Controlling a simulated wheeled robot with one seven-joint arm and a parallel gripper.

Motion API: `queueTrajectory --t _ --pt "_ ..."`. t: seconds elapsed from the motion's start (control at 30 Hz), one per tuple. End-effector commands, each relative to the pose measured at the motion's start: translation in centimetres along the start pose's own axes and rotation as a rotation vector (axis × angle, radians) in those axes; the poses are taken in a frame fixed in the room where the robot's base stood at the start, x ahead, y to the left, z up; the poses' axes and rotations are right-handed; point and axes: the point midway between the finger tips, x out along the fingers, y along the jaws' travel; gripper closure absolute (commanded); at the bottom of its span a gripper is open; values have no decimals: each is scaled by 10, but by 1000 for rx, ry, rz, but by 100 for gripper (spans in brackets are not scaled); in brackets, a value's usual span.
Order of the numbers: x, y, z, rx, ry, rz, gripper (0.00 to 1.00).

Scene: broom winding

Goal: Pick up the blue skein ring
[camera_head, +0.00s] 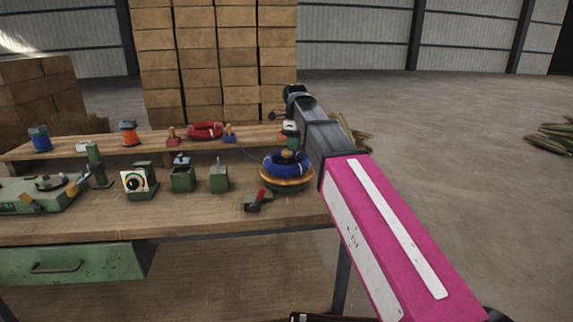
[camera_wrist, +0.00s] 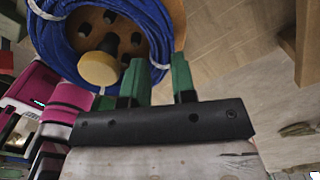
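The blue skein ring (camera_head: 275,166) lies on a round wooden reel plate (camera_head: 287,184) at the right end of the workbench, around a central hub. In the wrist view the ring (camera_wrist: 58,38) fills the upper left, circling the brown disc with dark holes (camera_wrist: 92,28) and a pale round knob (camera_wrist: 98,68). My gripper (camera_wrist: 161,62) has its two green fingers apart, with a gap between them. The fingertips are at the ring's lower right edge in that view; whether they touch it I cannot tell. In the head view my arm covers the area just right of the ring.
A red ring (camera_head: 206,130) lies on the raised back shelf, with blue (camera_head: 40,138) and orange (camera_head: 128,132) spools to its left. Green fixtures and a dial box (camera_head: 138,181) stand left of the reel. A small red-handled device (camera_head: 258,200) sits in front.

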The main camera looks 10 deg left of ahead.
Motion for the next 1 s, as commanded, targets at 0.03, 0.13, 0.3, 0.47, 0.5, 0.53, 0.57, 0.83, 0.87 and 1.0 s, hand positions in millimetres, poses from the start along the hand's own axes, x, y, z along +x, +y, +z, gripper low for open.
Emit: queueTrajectory --t 0.03,0.13,0.3,0.47,0.5,0.53,0.57,0.83,0.87,1.0 --pt "3 0 0 0 0 0 76" --pt "13 1 1 0 1 1 76" --pt "36 2 2 0 1 1 76" --pt "49 1 2 0 0 1 76" --pt "50 1 2 0 0 0 76" --pt "50 1 2 0 0 0 76" --pt "50 1 2 0 0 0 76" --pt "50 1 2 0 0 0 100" --pt "50 1 2 0 0 0 100" --pt "50 1 2 0 0 0 100"
